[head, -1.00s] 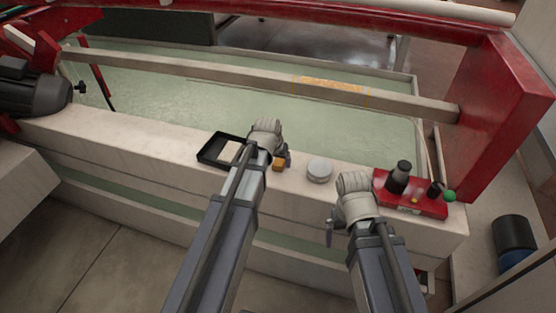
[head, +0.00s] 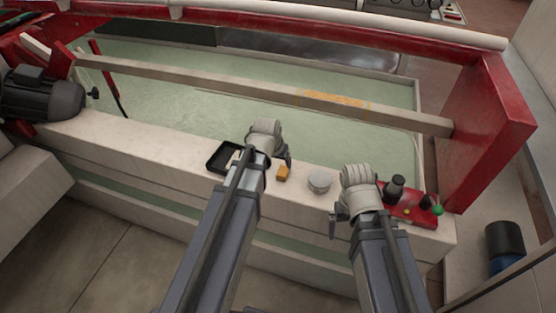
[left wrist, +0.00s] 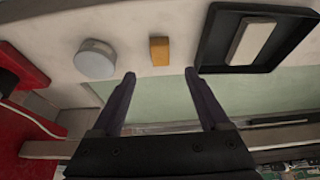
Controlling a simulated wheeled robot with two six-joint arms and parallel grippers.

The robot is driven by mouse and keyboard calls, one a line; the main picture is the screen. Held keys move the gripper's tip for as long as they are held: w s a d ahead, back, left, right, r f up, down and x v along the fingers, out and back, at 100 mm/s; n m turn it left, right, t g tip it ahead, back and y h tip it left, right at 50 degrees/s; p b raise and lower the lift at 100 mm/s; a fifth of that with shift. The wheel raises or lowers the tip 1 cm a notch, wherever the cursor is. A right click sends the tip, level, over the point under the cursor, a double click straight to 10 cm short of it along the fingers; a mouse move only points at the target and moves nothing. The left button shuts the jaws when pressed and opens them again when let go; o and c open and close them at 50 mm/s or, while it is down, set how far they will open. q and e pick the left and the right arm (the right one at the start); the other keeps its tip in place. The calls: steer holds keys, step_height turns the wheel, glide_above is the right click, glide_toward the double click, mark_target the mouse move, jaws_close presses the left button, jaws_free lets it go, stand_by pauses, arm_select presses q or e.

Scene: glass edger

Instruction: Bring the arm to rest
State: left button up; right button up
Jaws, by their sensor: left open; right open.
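My left gripper (head: 287,159) is above the pale ledge, close to a small orange block (head: 283,173) in the head view. In the left wrist view its two fingers (left wrist: 160,77) are apart with nothing between them; the orange block (left wrist: 159,51) lies beyond the tips. My right gripper (head: 335,222) is over the front of the ledge, left of the red tray; its fingers are small and partly hidden by the wrist. It appears to hold nothing.
On the ledge (head: 140,142) are a black tray (head: 217,168) with a pale bar (left wrist: 252,40), a round grey tin (head: 320,181) and a red tray (head: 424,221) with dark bottles. A beam (head: 230,83) crosses behind. A red upright (head: 487,130) stands at right.

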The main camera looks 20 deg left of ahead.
mark_target(282, 173)
arm_select(q)
steer(key=b+x, duration=1.1)
steer(key=x, duration=0.1)
steer(key=shift+f, duration=0.2)
steer(key=shift+r, duration=0.15)
